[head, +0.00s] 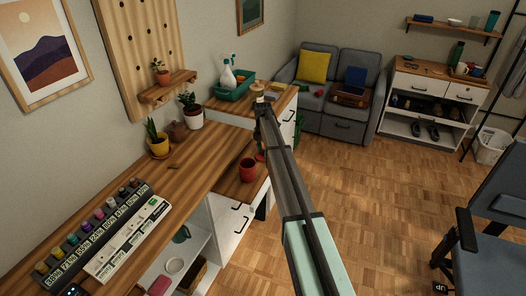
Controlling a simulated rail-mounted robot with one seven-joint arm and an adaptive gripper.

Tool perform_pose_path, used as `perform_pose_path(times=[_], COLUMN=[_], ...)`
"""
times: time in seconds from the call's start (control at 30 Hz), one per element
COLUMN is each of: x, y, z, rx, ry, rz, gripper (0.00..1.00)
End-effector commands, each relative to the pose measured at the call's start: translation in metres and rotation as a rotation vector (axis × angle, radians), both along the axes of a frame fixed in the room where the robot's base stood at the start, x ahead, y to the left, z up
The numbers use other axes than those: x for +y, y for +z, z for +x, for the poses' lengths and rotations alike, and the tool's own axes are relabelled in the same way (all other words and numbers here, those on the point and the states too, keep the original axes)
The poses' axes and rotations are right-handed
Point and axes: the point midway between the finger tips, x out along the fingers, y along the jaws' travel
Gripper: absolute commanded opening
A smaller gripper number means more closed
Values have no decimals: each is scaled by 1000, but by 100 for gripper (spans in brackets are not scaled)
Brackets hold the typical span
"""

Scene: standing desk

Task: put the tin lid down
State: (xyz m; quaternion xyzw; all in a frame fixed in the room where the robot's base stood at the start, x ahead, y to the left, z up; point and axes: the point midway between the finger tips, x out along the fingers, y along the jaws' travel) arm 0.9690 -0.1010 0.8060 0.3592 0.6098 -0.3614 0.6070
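My arm reaches from the bottom right up to the wooden-topped cabinet (228,107) beyond the desk. My gripper (261,104) is at its far end, small and dark, seen from behind. A small pale and tan round object (257,90) shows just past the gripper, at the cabinet top. I cannot tell whether it is the tin, the tin lid or something else, nor whether the gripper touches it. No tin lid can be made out for certain. The fingers are too small and hidden to show whether they are open or shut.
A green caddy (232,91) with a spray bottle (228,72) stands left of the gripper. A red mug (248,169) sits on a lower wooden surface close to my arm. Potted plants (158,143) stand on the desk (190,178). Open floor (370,190) lies to the right.

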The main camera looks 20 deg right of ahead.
Motion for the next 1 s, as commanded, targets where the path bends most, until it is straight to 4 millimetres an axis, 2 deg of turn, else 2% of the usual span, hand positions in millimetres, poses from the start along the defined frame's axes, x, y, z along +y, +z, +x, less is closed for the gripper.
perform_pose_path(times=[0.27,0.47,0.57,1.0], x=[0,0,0,0], y=[0,11,24,104], z=[0,0,1,1], rx=[0,-1,-2,-1], ry=[0,0,0,0], rz=[0,0,0,0], gripper=[45,45,45,45])
